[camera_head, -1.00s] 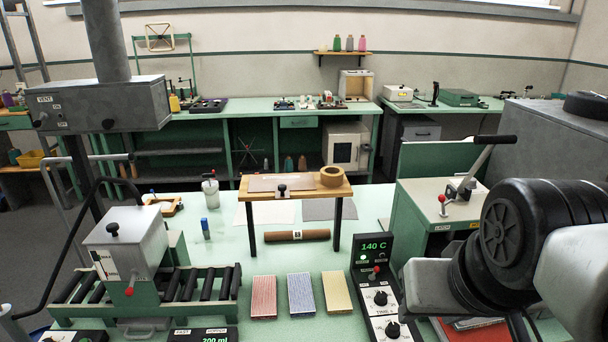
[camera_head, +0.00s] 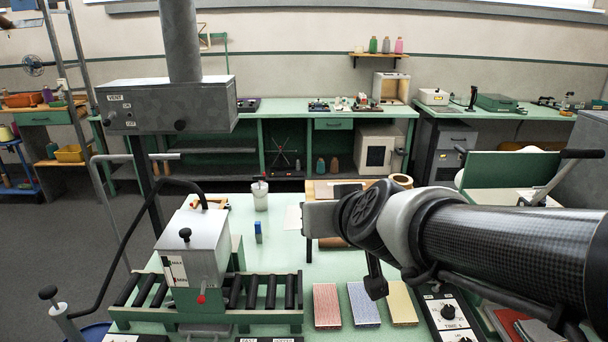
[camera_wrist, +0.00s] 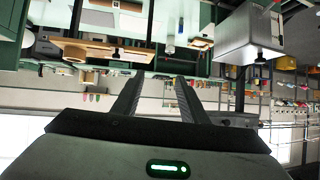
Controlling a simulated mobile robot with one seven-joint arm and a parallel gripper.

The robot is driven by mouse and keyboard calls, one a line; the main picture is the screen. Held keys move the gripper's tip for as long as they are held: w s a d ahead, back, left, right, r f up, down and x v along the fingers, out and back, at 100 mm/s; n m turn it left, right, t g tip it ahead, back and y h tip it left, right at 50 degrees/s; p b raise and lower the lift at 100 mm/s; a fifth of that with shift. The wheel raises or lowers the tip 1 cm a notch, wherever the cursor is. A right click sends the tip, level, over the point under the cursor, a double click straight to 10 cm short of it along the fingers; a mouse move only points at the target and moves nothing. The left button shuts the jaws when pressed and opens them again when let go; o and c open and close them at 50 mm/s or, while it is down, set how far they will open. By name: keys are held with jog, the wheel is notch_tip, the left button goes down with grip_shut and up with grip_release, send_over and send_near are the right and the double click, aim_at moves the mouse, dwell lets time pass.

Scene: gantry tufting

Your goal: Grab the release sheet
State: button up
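A low wooden stand (camera_head: 322,187) is on the green table, partly hidden behind my arm in the head view. A flat brownish sheet with a black knob, which I take for the release sheet, lay on this stand in the earlier head view; now my arm hides most of that spot. In the wrist view the picture is upside down, and the stand (camera_wrist: 95,44) shows at upper left with a black knob (camera_wrist: 116,53). My gripper (camera_wrist: 158,78) is open and empty, its two fingers apart from the stand.
A tape roll (camera_head: 402,181) is on the stand's right end. A grey press unit (camera_head: 196,250) with rollers stands at left. Red, blue and yellow striped pads (camera_head: 363,303) lie at the front. A white bottle (camera_head: 260,195) and a blue tube (camera_head: 258,232) stand left of the stand.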

jog(key=w+d+f+m+h+b, duration=0.1)
jog(key=w+d+f, duration=0.3)
jog(key=w, duration=0.6)
jog(key=w+d+f+m+t+h+b, duration=0.1)
jog(key=w+d+f+h+b, duration=0.2)
jog(key=w, duration=0.6)
jog(key=shift+w+d+f+h, duration=0.4)
jog(key=shift+d+f+h, duration=0.2)
jog(key=shift+d+f, duration=0.25)
grip_shut()
